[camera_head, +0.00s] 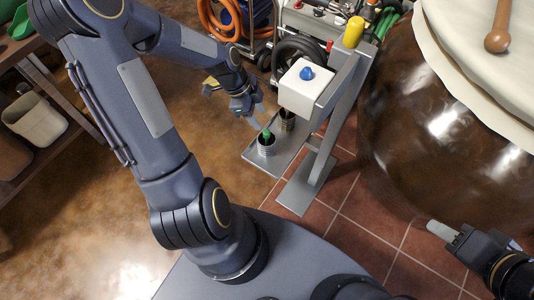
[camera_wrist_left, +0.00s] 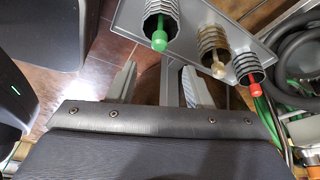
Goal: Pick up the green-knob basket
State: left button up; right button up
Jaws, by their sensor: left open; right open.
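The green-knob basket (camera_head: 267,148) is a small ribbed grey cup with a green knob on a stalk. It stands in the grey tray (camera_head: 258,163), at the tray's near end in the head view. It also shows at the top of the left wrist view (camera_wrist_left: 161,17), its green knob pointing toward my gripper. My left gripper (camera_head: 260,114) is open and empty, close to this basket but apart from it. Its two fingers also show in the left wrist view (camera_wrist_left: 157,86), below the green knob. My right gripper (camera_head: 442,231) is open and empty at the lower right, far from the basket.
A tan-knob basket (camera_wrist_left: 211,40) and a red-knob basket (camera_wrist_left: 247,66) share the tray. A white box (camera_head: 300,95) with a blue knob overhangs it on a grey stand (camera_head: 322,150). A large brown rounded vessel (camera_head: 410,110) stands right. Floor to the left is clear.

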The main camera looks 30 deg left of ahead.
aim_at(266, 131)
pick_arm(q)
jog(key=x, duration=0.2)
jog(key=b+x, duration=0.1)
jog(key=x, duration=0.1)
jog(key=shift+a+f, duration=0.1)
jog(key=shift+a, duration=0.25)
jog(key=b+x, duration=0.3)
jog(key=x, duration=0.2)
jog(key=shift+s+d+f, duration=0.1)
jog(key=shift+s+f, duration=0.05)
jog(key=shift+f, duration=0.15)
jog(key=shift+r, duration=0.1)
grip_shut()
